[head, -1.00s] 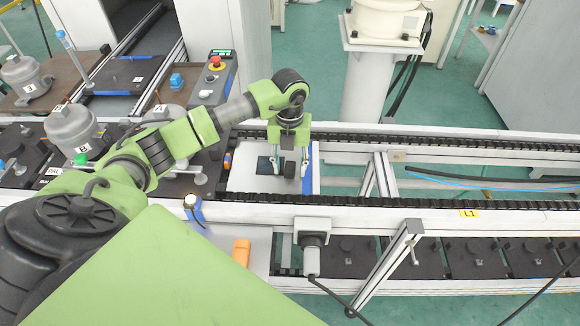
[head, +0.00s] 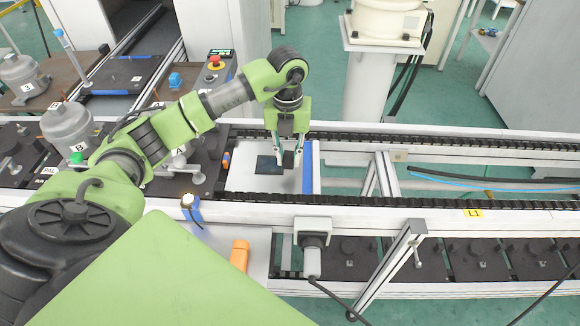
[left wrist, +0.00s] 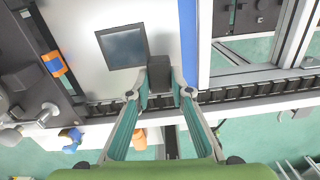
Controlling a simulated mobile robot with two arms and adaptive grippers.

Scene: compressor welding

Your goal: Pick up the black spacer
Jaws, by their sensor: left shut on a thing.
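The black spacer (left wrist: 160,74) is a small dark block in the left wrist view, between the fingertips of my left gripper (left wrist: 161,90). The gripper is shut on it from both sides. In the head view my left gripper (head: 287,158) points down over the white plate (head: 243,178), beside the conveyor rail. The spacer is small and hard to make out between the fingers there. My right gripper is in neither view.
A dark square pad (left wrist: 122,48) lies on the white plate beside the spacer. A blue strip (head: 307,168) edges the plate on the right. Black conveyor chains (head: 420,203) run in front and behind. Compressors (head: 70,127) on dark pallets stand to the left.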

